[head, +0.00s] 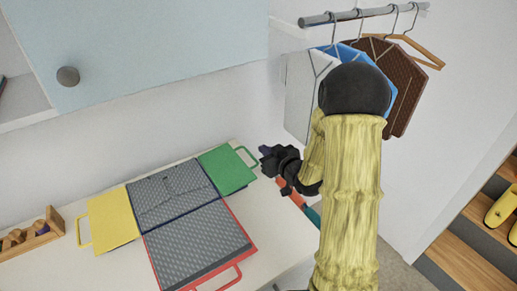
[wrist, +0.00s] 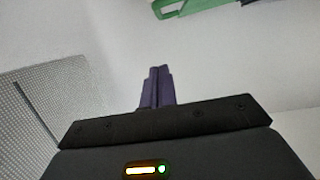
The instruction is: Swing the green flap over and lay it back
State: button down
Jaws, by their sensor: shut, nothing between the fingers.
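The green flap (head: 226,169) lies spread out at the back right of the grey quilted panels (head: 180,195) on the white table, with its loop handle toward the right. Part of the green flap and its handle (wrist: 172,9) shows at the top edge of the wrist view. My gripper (head: 264,151) is just right of the green handle, apart from it as far as I can tell. Its purple fingers (wrist: 157,86) are closed together and empty in the wrist view. The grey panel (wrist: 40,115) shows at the left there.
A yellow flap (head: 111,218) with a handle lies to the left, and a red-edged part (head: 222,275) with a handle is at the front. A wooden rack (head: 32,238) stands far left. A cupboard (head: 150,45) hangs above. Clothes on hangers (head: 403,85) are behind my arm.

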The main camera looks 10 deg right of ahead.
jog(key=v, duration=0.3)
jog(key=shift+s+d+r, duration=0.1)
jog(key=shift+s, duration=0.2)
jog(key=c, duration=1.7)
grip_release()
jog(key=shift+o, duration=0.9)
jog(key=s+a+f+m+g+h, duration=0.1)
jog(key=s+a+m+g+h, duration=0.1)
jog(key=s+g, duration=0.4)
jog(key=s+a+f+m+g+h, duration=0.1)
jog(key=s+g, duration=0.4)
jog(key=s, duration=0.9)
jog(key=shift+s+a+m+g+h, duration=0.3)
jog(key=shift+a+m+g+h, duration=0.15)
jog(key=shift+a+h, duration=0.35)
